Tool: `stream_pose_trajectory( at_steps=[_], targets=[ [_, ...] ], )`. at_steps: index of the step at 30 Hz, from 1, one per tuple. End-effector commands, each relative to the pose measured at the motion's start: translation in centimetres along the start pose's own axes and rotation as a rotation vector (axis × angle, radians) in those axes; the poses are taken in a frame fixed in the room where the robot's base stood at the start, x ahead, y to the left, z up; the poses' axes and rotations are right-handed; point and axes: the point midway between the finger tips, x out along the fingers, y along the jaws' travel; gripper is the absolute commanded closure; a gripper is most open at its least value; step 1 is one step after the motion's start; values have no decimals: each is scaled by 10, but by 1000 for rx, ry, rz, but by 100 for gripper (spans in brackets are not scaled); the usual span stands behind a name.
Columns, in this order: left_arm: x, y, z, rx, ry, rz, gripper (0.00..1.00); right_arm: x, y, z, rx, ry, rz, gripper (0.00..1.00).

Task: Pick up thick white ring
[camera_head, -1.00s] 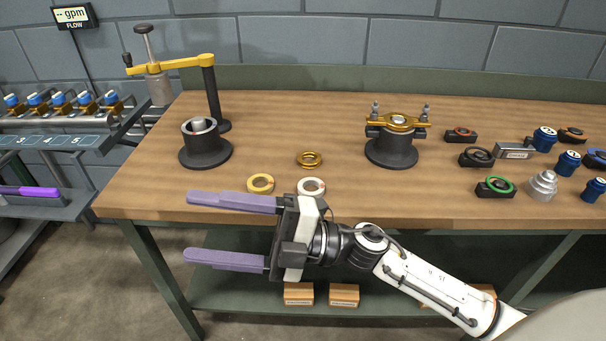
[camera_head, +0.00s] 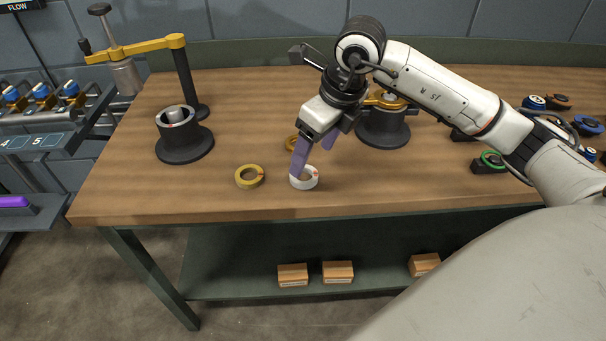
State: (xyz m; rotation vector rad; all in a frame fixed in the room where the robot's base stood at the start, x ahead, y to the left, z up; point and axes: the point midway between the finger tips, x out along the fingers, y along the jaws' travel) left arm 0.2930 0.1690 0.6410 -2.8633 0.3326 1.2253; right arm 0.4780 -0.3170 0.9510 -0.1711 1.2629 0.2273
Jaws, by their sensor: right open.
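The thick white ring (camera_head: 305,182) lies flat on the wooden workbench near its front edge, with a small red mark on its upper right. My right gripper (camera_head: 312,160) points down from above at the ring, with its purple fingers apart. One finger's tip is at the ring's left side and overlaps it in the picture; I cannot tell whether it touches. The other finger is partly hidden, farther back and to the right. My left gripper is not in view.
A yellow ring (camera_head: 249,176) lies just left of the white one. A gold ring (camera_head: 291,143) is partly hidden behind my gripper. A dark cup-shaped stand (camera_head: 184,143) is at left, and a dark base (camera_head: 383,130) is behind my arm. The bench front is clear.

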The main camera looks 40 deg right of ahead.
Motion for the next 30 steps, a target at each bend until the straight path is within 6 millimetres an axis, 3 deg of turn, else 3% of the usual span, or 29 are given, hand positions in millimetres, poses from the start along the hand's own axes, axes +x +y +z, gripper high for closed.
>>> stream_pose_trajectory(
  at_steps=[12,21,29,30],
  targets=[
    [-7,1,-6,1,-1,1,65,50,6,-3,-1,2,4,30],
    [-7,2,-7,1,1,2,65,55,5,-3,-1,0,3,30],
    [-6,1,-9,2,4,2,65,55,5,-3,-1,0,3,74],
    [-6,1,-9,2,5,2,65,55,5,-3,-1,-1,3,74]
  ],
)
